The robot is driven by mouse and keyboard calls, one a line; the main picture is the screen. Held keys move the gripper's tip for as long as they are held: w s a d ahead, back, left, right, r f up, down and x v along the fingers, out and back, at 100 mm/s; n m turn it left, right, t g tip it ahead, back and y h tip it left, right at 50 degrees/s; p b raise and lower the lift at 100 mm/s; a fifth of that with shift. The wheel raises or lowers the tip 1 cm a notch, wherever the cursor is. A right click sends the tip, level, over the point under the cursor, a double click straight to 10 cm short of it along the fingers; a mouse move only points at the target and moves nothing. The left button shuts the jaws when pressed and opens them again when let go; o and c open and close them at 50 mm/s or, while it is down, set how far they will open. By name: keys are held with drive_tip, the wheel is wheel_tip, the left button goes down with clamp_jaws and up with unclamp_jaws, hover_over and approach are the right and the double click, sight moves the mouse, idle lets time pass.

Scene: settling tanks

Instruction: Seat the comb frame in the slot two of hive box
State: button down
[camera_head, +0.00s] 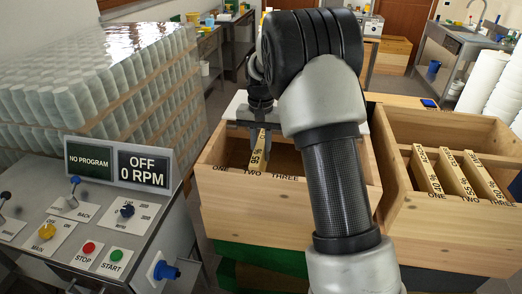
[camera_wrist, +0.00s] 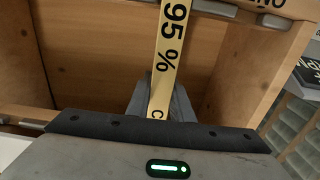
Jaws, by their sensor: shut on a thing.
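The comb frame (camera_head: 259,156) is a narrow pale-yellow bar marked "95 %". It is inside the left wooden hive box (camera_head: 222,186), whose near rim reads ONE, TWO, THREE. Its near end lies by the TWO label. My gripper (camera_head: 258,131) is shut on the frame near its far part, seen from above in the wrist view, where the frame (camera_wrist: 171,52) runs up between the fingers to the box rim. My arm hides the right part of the box. I cannot tell whether the frame is fully down in the slot.
A second wooden box (camera_head: 438,246) on the right holds several frames in its slots, also labelled ONE, TWO, THREE. A control panel (camera_head: 97,231) reading OFF, 0 RPM stands at the left. Wrapped stacks of jars (camera_head: 115,85) rise behind it.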

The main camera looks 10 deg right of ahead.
drive_tip(key=shift+f+b, duration=0.45)
drive_tip(key=shift+f, duration=0.4)
drive_tip(key=c, duration=1.5)
unclamp_jaws()
wheel_tip(320, 180, up, 18)
drive_tip(key=shift+f+p, duration=0.25)
drive_tip(key=shift+p, duration=0.5)
